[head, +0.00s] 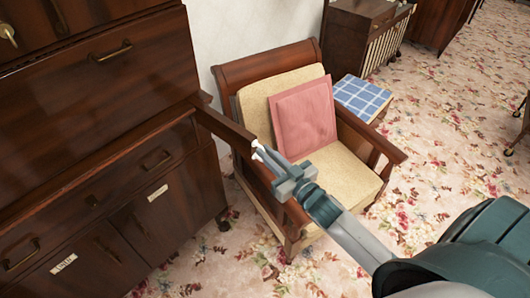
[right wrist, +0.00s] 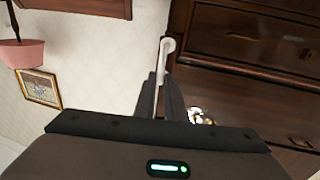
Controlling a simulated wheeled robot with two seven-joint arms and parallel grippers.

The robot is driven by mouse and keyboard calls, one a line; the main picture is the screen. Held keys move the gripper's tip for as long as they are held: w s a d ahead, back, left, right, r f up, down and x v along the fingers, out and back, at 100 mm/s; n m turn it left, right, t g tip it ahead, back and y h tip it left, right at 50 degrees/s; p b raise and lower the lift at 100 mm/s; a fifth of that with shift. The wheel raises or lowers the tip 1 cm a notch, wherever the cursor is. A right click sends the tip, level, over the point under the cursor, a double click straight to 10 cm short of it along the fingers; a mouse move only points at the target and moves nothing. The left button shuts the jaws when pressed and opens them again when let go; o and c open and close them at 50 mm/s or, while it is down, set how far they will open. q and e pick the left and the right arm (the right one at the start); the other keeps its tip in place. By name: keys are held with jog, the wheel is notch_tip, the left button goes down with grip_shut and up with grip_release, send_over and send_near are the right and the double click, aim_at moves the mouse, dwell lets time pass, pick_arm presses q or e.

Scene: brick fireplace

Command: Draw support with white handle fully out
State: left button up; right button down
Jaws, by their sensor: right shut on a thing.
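The support (head: 225,126) is a dark wooden bar that juts out from the right front of the dark wooden cabinet, in front of the chair. Its white handle (head: 256,143) is at the bar's outer end. My right gripper (head: 262,153) is at this handle, with its fingers shut on it. In the right wrist view the white handle (right wrist: 166,46) shows as a pale rounded piece between and beyond the dark fingers (right wrist: 161,95). The fingers hide part of the handle. My left gripper is not in view.
The cabinet (head: 95,110) has drawers and doors with brass pulls. A wooden armchair (head: 262,82) with a pink cushion (head: 303,117) stands close behind the support and my right gripper. A blue checked stool (head: 362,98) is beyond it.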

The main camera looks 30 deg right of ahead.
jog(key=c, duration=2)
grip_release()
jog(key=shift+d, duration=0.15)
jog(key=shift+c, duration=0.2)
jog(key=shift+o, duration=0.9)
jog(key=shift+s+d, duration=0.15)
jog(key=shift+s, duration=0.1)
jog(key=s+d+b, duration=0.2)
jog(key=s+b, duration=0.3)
jog(key=s, duration=1.2)
jog(key=shift+d, duration=0.25)
jog(key=shift+s, duration=0.1)
